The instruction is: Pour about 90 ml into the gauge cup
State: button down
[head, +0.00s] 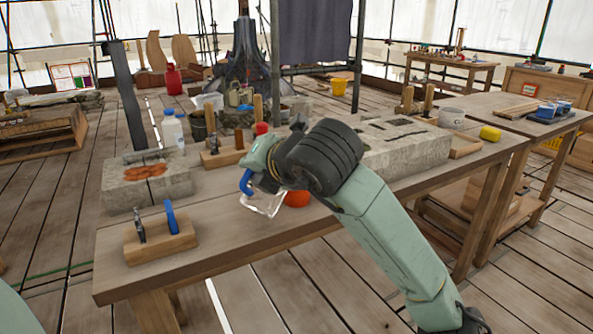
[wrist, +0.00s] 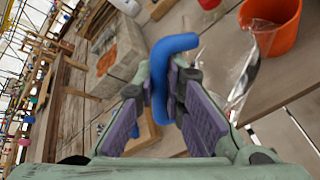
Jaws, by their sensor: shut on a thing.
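My gripper (wrist: 167,84) is shut on the blue handle (wrist: 176,44) of a clear jug (wrist: 242,72). In the head view the blue handle (head: 246,182) and the clear jug (head: 264,204) show just below my gripper (head: 258,168), over the front part of the workbench. The jug looks tilted; its clear walls make its contents hard to tell. An orange cup (wrist: 283,36) stands close beside the jug in the wrist view. In the head view this cup (head: 297,199) is partly hidden behind my arm. No marks show on it, so I cannot tell whether it is the gauge cup.
A wooden tool block (head: 160,240) with a blue-handled tool is at the bench's front left. A stone block (head: 118,192) with orange patches lies behind it. A long stone block (head: 410,150) lies right of my arm.

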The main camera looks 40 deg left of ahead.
jog(key=shift+w+r+m+g+p, duration=0.3)
jog(key=shift+r+p, duration=0.25)
jog(key=shift+p, duration=0.35)
jog(key=shift+w, duration=0.25)
jog(key=shift+w+a+r+m+g+h+p, duration=0.1)
jog(key=shift+w+r+m+g+h+p, duration=0.4)
jog(key=shift+p, duration=1.45)
jog(key=f+b, duration=0.1)
jog(key=b, duration=0.2)
jog(key=s+f+n+t+b, duration=0.1)
jog(key=b, duration=0.2)
jog(key=s+f+t+y+b, duration=0.1)
jog(key=f+b, duration=0.1)
jog(key=shift+n+b, duration=0.4)
jog(key=shift+s+f+b, duration=0.1)
jog(key=shift+s+b, duration=0.05)
jog(key=shift+b, duration=0.45)
jog(key=shift+s+r+n, duration=0.1)
jog(key=shift+r+n, duration=0.2)
jog(key=shift+r, duration=0.2)
jog(key=s+f+t+b, duration=0.1)
jog(key=b, duration=0.1)
jog(key=shift+n+y+b, duration=0.4)
jog(key=shift+s, duration=0.2)
jog(key=shift+r, duration=0.2)
